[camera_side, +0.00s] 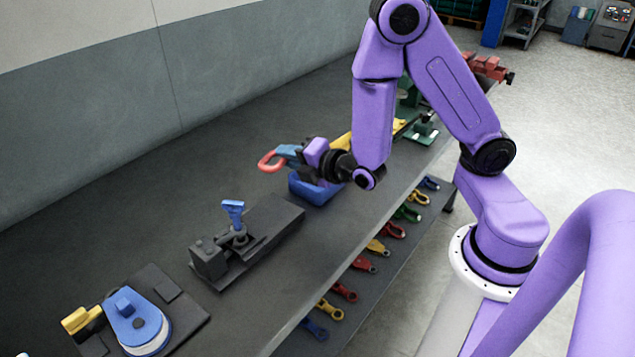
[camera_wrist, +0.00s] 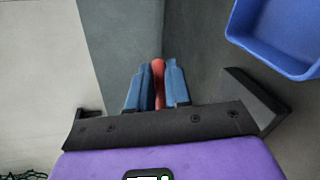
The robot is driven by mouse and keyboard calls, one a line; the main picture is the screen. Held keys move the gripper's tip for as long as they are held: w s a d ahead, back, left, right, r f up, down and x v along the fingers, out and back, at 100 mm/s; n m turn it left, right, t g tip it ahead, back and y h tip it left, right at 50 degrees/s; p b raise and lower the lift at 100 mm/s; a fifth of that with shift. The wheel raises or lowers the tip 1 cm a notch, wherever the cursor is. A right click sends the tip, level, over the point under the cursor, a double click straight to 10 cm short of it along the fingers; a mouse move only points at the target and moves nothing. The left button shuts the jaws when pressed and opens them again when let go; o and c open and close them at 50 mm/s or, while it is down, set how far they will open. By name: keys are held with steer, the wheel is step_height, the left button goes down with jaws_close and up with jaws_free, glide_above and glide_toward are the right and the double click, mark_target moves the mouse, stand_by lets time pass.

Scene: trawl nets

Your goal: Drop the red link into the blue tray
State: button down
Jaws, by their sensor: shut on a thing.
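The red link (camera_side: 268,163) is a loop held out sideways in the side view, and its edge shows as a red strip in the wrist view (camera_wrist: 158,82). My gripper (camera_side: 285,155) has blue fingers (camera_wrist: 157,90) shut on the red link, with the link between them. The blue tray (camera_side: 318,193) stands on the dark bench, below and to the right of the link in the side view, partly hidden by my gripper. In the wrist view the tray (camera_wrist: 272,58) is at the upper right, apart from the link.
A dark vise-like fixture with a blue handle (camera_side: 234,212) stands on the bench toward the front. A blue round device (camera_side: 138,326) is at the lower left. Several coloured links (camera_side: 365,264) lie on a lower shelf. The bench left of the tray (camera_side: 200,170) is clear.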

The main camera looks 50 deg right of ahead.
steer(key=w+d+r+n+g+y, duration=0.1)
steer(key=w+d+r+n+y, duration=0.15)
steer(key=d+y, duration=0.2)
steer(key=w+d+r+n+g+y, duration=0.1)
steer(key=w+d+n+y, duration=0.1)
steer(key=d+n+y, duration=0.25)
steer(key=s+d+n+g+y, duration=0.1)
steer(key=s+d+g, duration=0.1)
steer(key=s+d, duration=0.35)
step_height(320, 180, down, 6)
steer(key=shift+w+f+n, duration=0.2)
steer(key=shift+w+n, duration=0.1)
steer(key=shift+w, duration=0.1)
stand_by(0.4)
steer(key=c, duration=1)
jaws_free()
steer(key=shift+c, duration=0.2)
steer(key=v, duration=1.7)
steer(key=shift+s+d, duration=0.15)
steer(key=shift+d, duration=0.1)
